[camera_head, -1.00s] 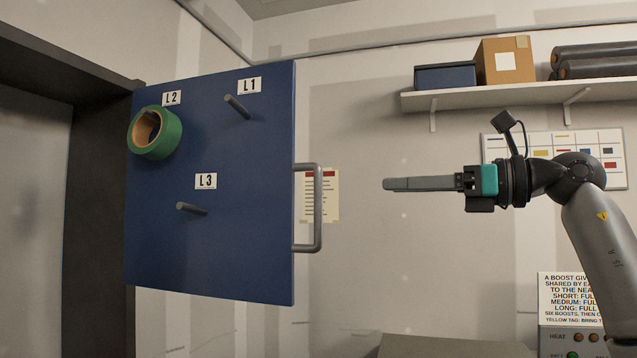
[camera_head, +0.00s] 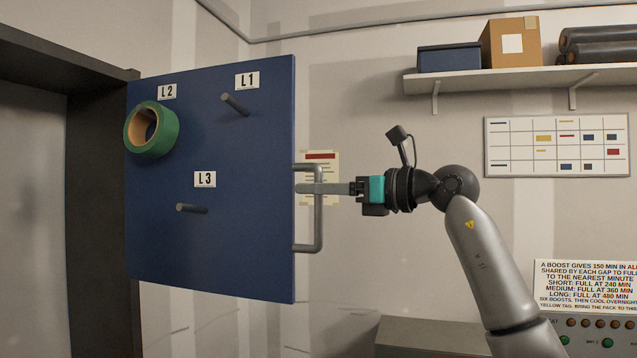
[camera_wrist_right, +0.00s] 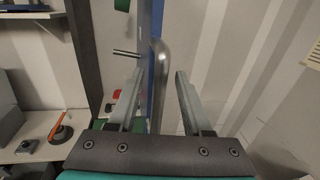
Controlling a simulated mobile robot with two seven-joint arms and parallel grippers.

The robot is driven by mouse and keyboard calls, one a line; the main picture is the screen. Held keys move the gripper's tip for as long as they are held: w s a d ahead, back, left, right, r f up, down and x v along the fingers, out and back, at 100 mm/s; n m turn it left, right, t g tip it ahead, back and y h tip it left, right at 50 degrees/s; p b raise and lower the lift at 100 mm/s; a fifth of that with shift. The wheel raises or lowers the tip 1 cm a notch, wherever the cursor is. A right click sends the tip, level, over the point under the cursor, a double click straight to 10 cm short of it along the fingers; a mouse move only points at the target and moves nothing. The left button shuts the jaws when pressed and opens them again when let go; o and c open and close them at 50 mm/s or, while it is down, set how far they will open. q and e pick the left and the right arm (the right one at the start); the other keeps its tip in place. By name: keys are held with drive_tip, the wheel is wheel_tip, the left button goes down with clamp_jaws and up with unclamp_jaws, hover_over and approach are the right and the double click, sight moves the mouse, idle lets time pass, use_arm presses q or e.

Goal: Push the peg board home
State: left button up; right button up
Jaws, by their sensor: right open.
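The blue peg board (camera_head: 235,230) stands out at the left, swung out from a dark frame. It has pegs labelled L1 (camera_head: 235,104), L2 and L3 (camera_head: 192,208). A green tape roll (camera_head: 165,132) hangs at L2. A grey bar handle (camera_head: 318,228) is on the board's right edge. My right gripper (camera_head: 308,188) is level with the handle, its fingertips overlapping it in the head view. In the right wrist view the handle (camera_wrist_right: 158,80) shows between the two open fingers, nearer the left one. I cannot tell whether a finger touches it. My left gripper is not in view.
A wall shelf (camera_head: 470,83) with a blue box and a cardboard box (camera_head: 512,42) is at upper right. A control panel (camera_head: 595,332) is at lower right. The wrist view shows a bench (camera_wrist_right: 35,150) with small items at left.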

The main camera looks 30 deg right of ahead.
drive_tip(key=shift+w, duration=0.1)
drive_tip(key=shift+c, duration=0.4)
clamp_jaws()
idle(1.0)
